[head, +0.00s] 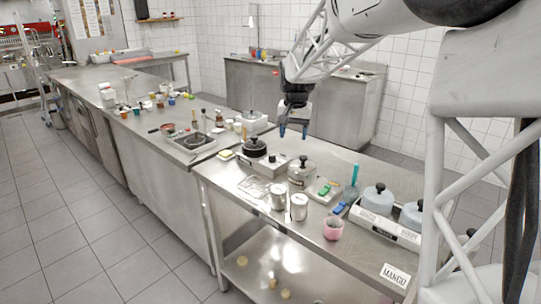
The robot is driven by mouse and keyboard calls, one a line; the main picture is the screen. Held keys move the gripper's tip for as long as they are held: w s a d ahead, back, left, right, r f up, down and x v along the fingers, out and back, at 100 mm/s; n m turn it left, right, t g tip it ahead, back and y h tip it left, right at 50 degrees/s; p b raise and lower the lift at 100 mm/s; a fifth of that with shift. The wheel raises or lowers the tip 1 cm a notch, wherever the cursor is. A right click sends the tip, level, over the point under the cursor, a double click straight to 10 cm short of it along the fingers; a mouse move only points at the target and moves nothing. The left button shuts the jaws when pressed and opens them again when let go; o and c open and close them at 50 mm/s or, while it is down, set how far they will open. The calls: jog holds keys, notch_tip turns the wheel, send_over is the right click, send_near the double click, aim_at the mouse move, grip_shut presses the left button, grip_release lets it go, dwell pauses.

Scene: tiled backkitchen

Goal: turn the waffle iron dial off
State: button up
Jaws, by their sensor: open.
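My gripper (293,131) points down above the steel table, with its two blue-tipped fingers apart and nothing between them. Below it and to the left is a round black appliance (255,148) on a steel base (267,164). Below it and slightly right is a rounded silver appliance (302,172) with a black knob on top. I cannot tell for certain which of these is the waffle iron. No dial can be made out at this size, so its setting is not visible. The gripper appears apart from both appliances.
Two metal canisters (278,196) and a pink cup (333,228) stand near the table's front edge. A tray with green and blue items (324,190) lies to the right, before lidded grey containers (378,199). A second counter (150,140) at left holds jars and a pan.

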jog(key=w+a+f, duration=0.2)
jog(key=w+f, duration=0.3)
jog(key=w, duration=0.5)
jog(key=m, duration=0.1)
send_over(272, 155)
jog(key=shift+g, duration=0.4)
notch_tip(272, 155, down, 7)
jog(key=shift+s+r, duration=0.1)
jog(key=shift+f, duration=3.9)
jog(key=c, duration=0.9)
